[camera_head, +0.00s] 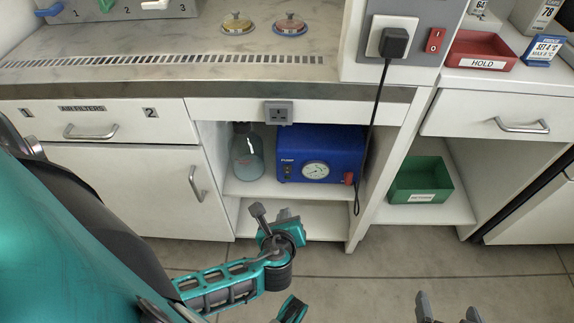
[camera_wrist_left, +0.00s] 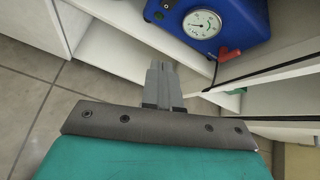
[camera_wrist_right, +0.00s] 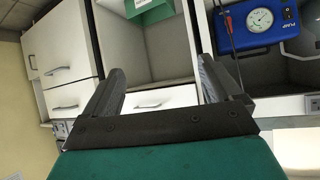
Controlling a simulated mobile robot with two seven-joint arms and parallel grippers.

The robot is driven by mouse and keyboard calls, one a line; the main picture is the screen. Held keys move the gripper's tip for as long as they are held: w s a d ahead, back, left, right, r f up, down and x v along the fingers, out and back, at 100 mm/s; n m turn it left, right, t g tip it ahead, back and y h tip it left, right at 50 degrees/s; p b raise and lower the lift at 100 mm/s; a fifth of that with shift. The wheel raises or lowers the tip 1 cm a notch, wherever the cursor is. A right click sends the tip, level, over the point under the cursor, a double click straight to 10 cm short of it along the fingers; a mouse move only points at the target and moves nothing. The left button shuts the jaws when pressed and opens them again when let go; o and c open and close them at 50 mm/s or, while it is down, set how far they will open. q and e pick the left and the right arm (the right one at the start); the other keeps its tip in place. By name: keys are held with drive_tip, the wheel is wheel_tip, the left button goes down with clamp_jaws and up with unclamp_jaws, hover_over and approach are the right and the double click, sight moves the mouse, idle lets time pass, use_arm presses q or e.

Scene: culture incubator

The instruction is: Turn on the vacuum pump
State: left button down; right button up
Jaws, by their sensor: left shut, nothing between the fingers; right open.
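The blue vacuum pump (camera_head: 320,153) with a round dial stands on a shelf under the counter. A red rocker switch (camera_head: 435,40) marked I and O is right of the plug. My left gripper (camera_head: 285,214) is shut and empty, below and in front of the pump. My right gripper (camera_head: 447,306) is open and empty, low at the right.
A glass bottle (camera_head: 247,153) stands left of the pump. A green tray (camera_head: 421,181) is on the right-hand shelf, and a red HOLD tray (camera_head: 480,50) is on the right counter. A grey socket (camera_head: 278,112) is on the counter front. Open floor lies before the cabinets.

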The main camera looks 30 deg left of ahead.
use_arm(q)
drive_tip(key=m+y, duration=0.1)
drive_tip(key=m, duration=0.1)
drive_tip(key=w+a+m+t+y+b, duration=0.1)
drive_tip(key=shift+w+a+m, duration=0.1)
drive_tip(key=shift+w+m, duration=0.2)
drive_tip(key=shift+m, duration=0.1)
use_arm(e)
drive_tip(key=shift+w+a+f, duration=0.15)
drive_tip(key=shift+w+f, duration=0.1)
drive_tip(key=shift+f, duration=0.2)
use_arm(q)
drive_tip(key=b, duration=0.3)
approach(287, 169)
drive_tip(key=b+x, duration=0.1)
drive_tip(key=x, duration=0.4)
drive_tip(key=shift+s+f+b, duration=0.15)
drive_tip(key=shift+f+b, duration=0.2)
drive_tip(key=shift+f, duration=0.05)
drive_tip(key=shift+w+a+r, duration=0.15)
drive_tip(key=shift+w+a, duration=0.1)
drive_tip(key=shift+w, duration=0.35)
use_arm(e)
drive_tip(key=f, duration=0.1)
drive_tip(key=a+f, duration=0.1)
drive_tip(key=f, duration=0.1)
drive_tip(key=shift+w+a+y, duration=0.15)
drive_tip(key=shift+a+y, duration=0.1)
drive_tip(key=shift+y, duration=0.05)
drive_tip(key=shift+r, duration=0.2)
